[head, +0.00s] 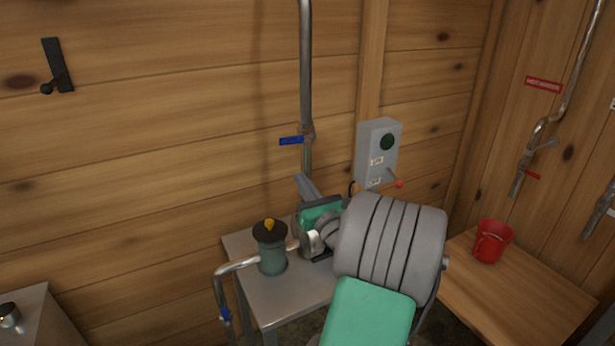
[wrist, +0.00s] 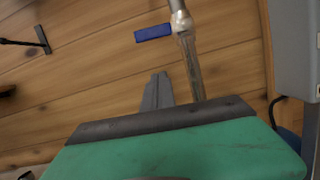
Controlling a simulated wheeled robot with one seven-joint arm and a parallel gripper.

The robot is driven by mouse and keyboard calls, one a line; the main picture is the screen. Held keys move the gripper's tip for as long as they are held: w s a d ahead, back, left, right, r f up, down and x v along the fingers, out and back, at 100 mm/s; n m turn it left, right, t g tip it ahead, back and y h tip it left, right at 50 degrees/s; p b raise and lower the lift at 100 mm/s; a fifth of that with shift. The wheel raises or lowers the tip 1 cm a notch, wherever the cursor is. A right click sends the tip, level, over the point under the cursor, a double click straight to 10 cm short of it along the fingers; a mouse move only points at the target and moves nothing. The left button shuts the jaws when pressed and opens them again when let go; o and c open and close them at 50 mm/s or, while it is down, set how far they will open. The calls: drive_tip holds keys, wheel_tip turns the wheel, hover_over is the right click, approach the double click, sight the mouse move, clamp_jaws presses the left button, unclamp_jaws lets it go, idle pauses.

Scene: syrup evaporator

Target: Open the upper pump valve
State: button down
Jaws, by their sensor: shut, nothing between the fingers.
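The upper pump valve has a blue lever (head: 291,141) on the vertical metal pipe (head: 306,70) by the back wall. The lever points left, roughly crosswise to the pipe. It also shows at the top of the wrist view (wrist: 153,33), with the silver valve body (wrist: 181,20) to its right. My gripper (head: 303,181) is shut and empty, below the lever and apart from it. In the wrist view its grey fingertips (wrist: 157,80) point up, left of the pipe. My arm hides part of the pump and the pipe's lower end.
A pump with a green pot (head: 272,252) stands on a metal table (head: 284,296). A lower pipe at left has another blue lever (head: 226,314). A grey switch box (head: 377,152) is right of the pipe. A red bucket (head: 491,242) sits on a wooden bench (head: 545,290). The wall left is mostly clear.

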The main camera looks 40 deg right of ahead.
sight(299, 140)
drive_tip(key=w+d+r+p, duration=0.1)
drive_tip(key=w+r, duration=0.3)
drive_tip(key=r, duration=0.1)
drive_tip(key=shift+w+d+p, duration=0.3)
drive_tip(key=shift+w+d, duration=0.05)
drive_tip(key=shift+r, duration=0.2)
